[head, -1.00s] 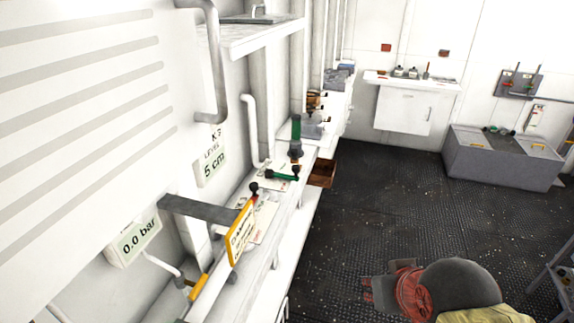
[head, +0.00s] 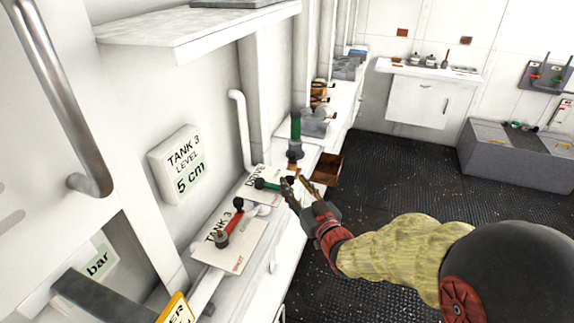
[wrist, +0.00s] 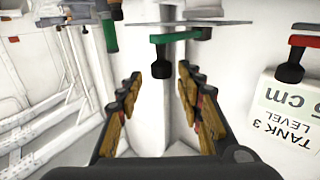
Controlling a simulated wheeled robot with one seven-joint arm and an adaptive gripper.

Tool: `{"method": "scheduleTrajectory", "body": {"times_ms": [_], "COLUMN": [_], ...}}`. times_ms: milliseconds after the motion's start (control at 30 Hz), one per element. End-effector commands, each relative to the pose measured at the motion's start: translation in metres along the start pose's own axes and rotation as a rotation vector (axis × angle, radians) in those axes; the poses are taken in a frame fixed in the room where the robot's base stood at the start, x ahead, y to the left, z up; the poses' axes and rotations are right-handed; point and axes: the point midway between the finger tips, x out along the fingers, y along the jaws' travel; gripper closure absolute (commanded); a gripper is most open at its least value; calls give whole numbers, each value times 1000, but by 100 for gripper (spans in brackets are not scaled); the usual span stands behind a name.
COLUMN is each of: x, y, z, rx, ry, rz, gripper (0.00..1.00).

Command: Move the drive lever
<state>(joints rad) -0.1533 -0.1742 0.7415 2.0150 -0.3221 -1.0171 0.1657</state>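The drive lever (head: 270,185) is a short green arm on a white plate lettered "DRIVE" (head: 256,174), part of which is hidden. In the wrist view the green lever (wrist: 176,37) lies across the top, with its black knob (wrist: 160,69) hanging in line with the gap between my fingers. My gripper (head: 294,182) is open and is at the lever's right end in the head view. In the wrist view both fingers (wrist: 160,88) stand apart with nothing held. I cannot tell whether a finger touches the knob.
A red lever (head: 232,222) on the "TANK 3" plate is nearer, left of the drive lever. An upright green-handled fitting (head: 295,127) stands just behind. A "TANK 3 LEVEL 5 cm" sign (head: 180,165) is on the wall. An open brown drawer (head: 327,168) juts out beyond my gripper.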

Motion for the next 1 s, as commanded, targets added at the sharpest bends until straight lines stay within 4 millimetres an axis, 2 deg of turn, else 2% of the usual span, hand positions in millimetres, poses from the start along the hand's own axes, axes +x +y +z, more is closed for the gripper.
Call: {"method": "scheduleTrajectory", "body": {"times_ms": [167,600,800,1000], "x": [8,69,79,80], "y": [-4,-5,-5,-4], "z": [2,0,0,0], "rx": [4,3,3,3], "ry": [19,19,17,17], "rz": [-13,-13,-12,-11], "gripper": [63,63,63,63]}}
